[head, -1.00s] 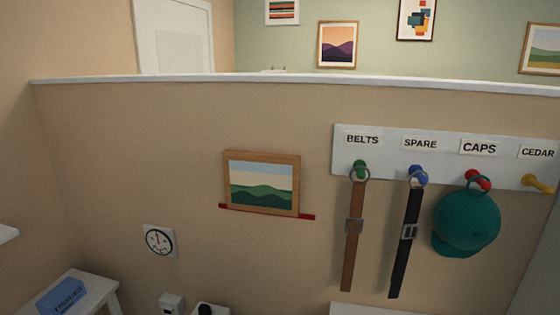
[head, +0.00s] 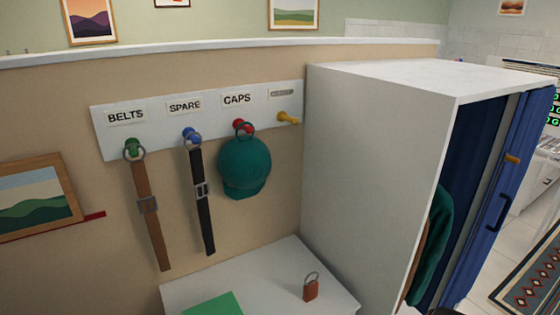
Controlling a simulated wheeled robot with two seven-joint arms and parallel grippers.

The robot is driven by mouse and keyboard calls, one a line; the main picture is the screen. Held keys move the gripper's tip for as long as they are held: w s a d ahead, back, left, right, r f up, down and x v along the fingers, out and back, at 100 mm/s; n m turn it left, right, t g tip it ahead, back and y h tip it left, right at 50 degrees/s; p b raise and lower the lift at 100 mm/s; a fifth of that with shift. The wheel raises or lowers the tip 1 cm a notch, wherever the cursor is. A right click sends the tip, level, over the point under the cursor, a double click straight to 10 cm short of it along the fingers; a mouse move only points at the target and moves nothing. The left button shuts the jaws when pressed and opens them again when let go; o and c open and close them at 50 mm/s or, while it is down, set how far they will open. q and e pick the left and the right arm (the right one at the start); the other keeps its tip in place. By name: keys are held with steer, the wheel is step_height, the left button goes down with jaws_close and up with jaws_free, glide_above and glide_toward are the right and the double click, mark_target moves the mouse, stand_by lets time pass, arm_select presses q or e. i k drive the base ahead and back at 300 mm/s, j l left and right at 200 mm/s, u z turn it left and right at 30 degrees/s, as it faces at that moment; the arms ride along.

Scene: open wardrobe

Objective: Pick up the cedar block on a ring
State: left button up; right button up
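The cedar block (head: 311,290) is a small reddish-brown block with a grey ring at its top. It stands on the white surface (head: 273,268) of a low unit below the peg board, towards the right end of that surface. Neither of my grippers shows in the head view.
A white peg board (head: 200,118) holds a brown belt (head: 149,215), a black belt (head: 203,205) and a teal cap (head: 244,168); its yellow peg (head: 287,118) is bare. A green flat item (head: 213,304) lies left of the block. A tall white wardrobe (head: 375,150) stands close on the right.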

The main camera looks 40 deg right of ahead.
mark_target(310, 289)
steer(key=z, duration=1.6)
